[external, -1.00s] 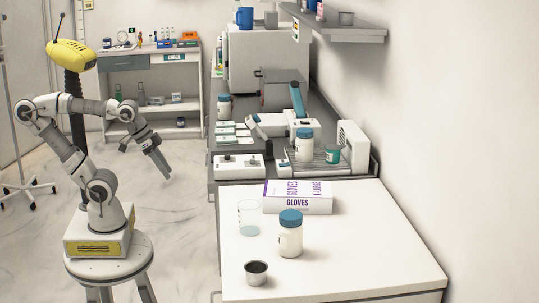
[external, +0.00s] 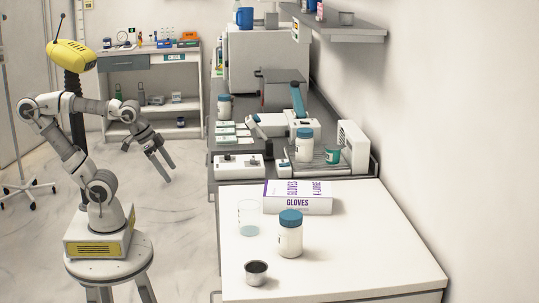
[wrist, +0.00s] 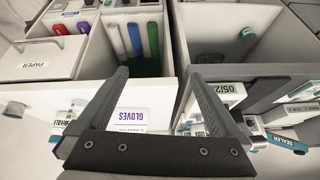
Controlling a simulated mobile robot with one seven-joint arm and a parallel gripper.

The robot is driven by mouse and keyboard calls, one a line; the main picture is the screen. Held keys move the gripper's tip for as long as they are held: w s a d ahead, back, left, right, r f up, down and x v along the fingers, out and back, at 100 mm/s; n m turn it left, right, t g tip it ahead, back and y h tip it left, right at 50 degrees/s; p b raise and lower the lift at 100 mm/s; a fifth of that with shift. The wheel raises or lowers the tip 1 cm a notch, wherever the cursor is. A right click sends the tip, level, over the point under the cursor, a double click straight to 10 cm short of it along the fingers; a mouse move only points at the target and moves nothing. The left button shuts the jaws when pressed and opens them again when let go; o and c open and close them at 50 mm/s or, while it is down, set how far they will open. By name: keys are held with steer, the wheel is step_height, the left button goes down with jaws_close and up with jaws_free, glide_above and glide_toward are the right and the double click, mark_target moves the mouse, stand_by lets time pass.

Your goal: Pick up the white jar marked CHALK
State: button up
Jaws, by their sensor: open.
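A white jar with a blue lid (external: 290,240) stands upright on the near white counter. A second such jar (external: 304,150) stands on the grey bench, and a third (external: 223,107) stands farther back. No CHALK lettering can be read on any of them. My gripper (external: 170,173) hangs over the floor left of the counter, apart from all jars, fingers spread and empty. In the wrist view my gripper (wrist: 156,77) shows both fingers apart, with nothing between them held. No white jar can be made out clearly there.
A clear beaker (external: 248,218), a metal cup (external: 256,272) and a gloves box (external: 298,203) stand around the near jar. A microscope-like device (external: 280,125) and a green cup (external: 332,155) are on the grey bench. The counter's right part is bare.

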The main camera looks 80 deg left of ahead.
steer(key=w+d+f+m+t+b, duration=0.25)
steer(key=w+d+m, duration=1.2)
steer(key=m, duration=0.75)
steer(key=w+d+r+m+t+p, duration=0.35)
steer(key=d+m, duration=0.35)
steer(key=d, duration=0.3)
steer(key=w+d+r+m+t+p, duration=0.2)
steer(key=d+r+m, duration=0.2)
steer(key=d+m, duration=0.45)
steer(key=n+t+p, duration=0.1)
steer(key=n+p, duration=0.2)
glide_toward(302, 232)
steer(key=w+f, duration=0.1)
steer(key=w, duration=0.1)
steer(key=w+a+f+b, duration=0.1)
steer(key=w+f, duration=0.1)
steer(key=shift+a+f, duration=0.2)
steer(key=shift+r+x, duration=0.2)
steer(key=shift+x, duration=0.75)
steer(key=shift+r+x, duration=0.15)
steer(key=shift+x, duration=0.85)
steer(key=shift+r+x, duration=0.2)
steer(key=shift+x, duration=0.75)
steer(key=shift+w+a, duration=0.1)
steer(key=shift+a, duration=0.05)
steer(key=c, duration=1.3)
